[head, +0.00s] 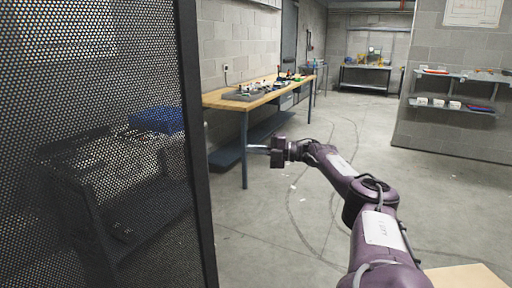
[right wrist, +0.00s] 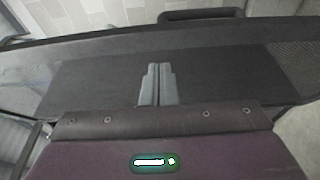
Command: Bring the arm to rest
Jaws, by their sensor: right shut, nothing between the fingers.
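My right arm (head: 343,168) reaches forward from the lower right in the head view, held out in the air and bent at the elbow. Its right gripper (head: 252,149) points left, in front of the blue legs of the wooden workbench. In the right wrist view, the two grey fingers of the gripper (right wrist: 157,84) lie together with nothing between them. A dark panel with mesh at its sides (right wrist: 215,75) fills the space beyond the fingertips; I cannot tell how far away it is. My left gripper is not in view.
A black perforated mesh screen (head: 95,120) with a dark post (head: 197,140) stands close on the left. Behind it shows a cart with a blue item (head: 158,120). A wooden workbench (head: 222,99) runs along the wall. Wall shelves (head: 455,107) hang at right. The middle floor (head: 350,125) is clear.

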